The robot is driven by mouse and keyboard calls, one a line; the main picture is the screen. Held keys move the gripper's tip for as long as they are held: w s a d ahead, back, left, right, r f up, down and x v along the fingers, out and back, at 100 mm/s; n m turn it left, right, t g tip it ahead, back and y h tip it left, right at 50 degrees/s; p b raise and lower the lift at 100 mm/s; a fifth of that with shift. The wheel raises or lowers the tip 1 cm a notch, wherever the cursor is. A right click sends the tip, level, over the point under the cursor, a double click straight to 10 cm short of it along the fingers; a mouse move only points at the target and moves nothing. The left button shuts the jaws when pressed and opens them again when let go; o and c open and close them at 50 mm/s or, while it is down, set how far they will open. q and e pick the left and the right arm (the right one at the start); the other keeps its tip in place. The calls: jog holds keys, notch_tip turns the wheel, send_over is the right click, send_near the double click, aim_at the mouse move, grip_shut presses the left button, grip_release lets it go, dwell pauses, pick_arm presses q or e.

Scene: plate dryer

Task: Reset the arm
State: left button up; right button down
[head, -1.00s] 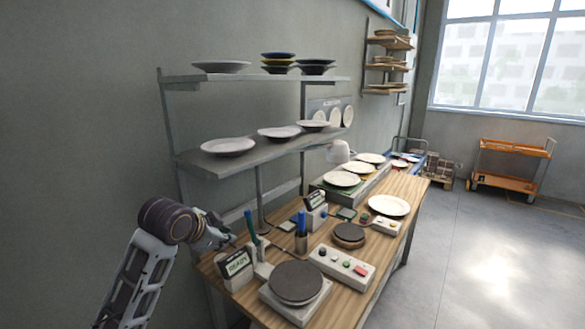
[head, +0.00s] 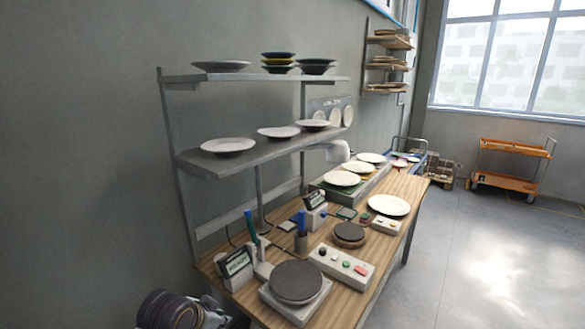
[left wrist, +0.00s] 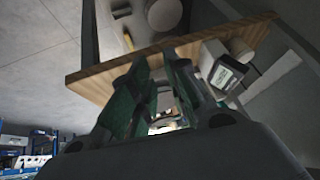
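My left gripper (left wrist: 160,78) shows in the left wrist view as two dark fingers with green pads. They stand apart with nothing between them, below the table's wooden edge (left wrist: 105,72) in that picture. In the head view my left arm (head: 172,311) is only partly in the picture at the bottom, left of the wooden table (head: 345,283); its fingers cannot be made out there. My right arm and gripper are not in view.
The table holds a dark round heating plate (head: 297,281), a button box (head: 342,266), a display unit (head: 236,266) and white plates (head: 389,205). A wall shelf (head: 255,153) bears more plates. Floor right of the table is clear up to an orange cart (head: 505,181).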

pick_arm(q)
jog(key=shift+s+a+f+n+g+y, duration=0.35)
jog(key=shift+s+a+f+n+g, duration=0.6)
jog(key=shift+s+f, duration=2.65)
jog(key=shift+s+a+f+n+g+y, duration=0.5)
jog(key=shift+s+f+n, duration=1.05)
jog(key=shift+s, duration=3.6)
notch_tip(320, 180, down, 33)
jog(key=s+g, duration=0.1)
jog(key=s, duration=0.1)
jog(key=s+a+f, duration=0.2)
jog(key=s+f, duration=0.8)
jog(key=s, duration=0.1)
jog(key=s+a+f+m+g, duration=0.1)
jog(key=s+a+f, duration=0.1)
jog(key=s+f, duration=0.9)
jog(key=shift+s+a, duration=0.15)
jog(key=shift+s, duration=0.4)
jog(key=shift+g, duration=0.25)
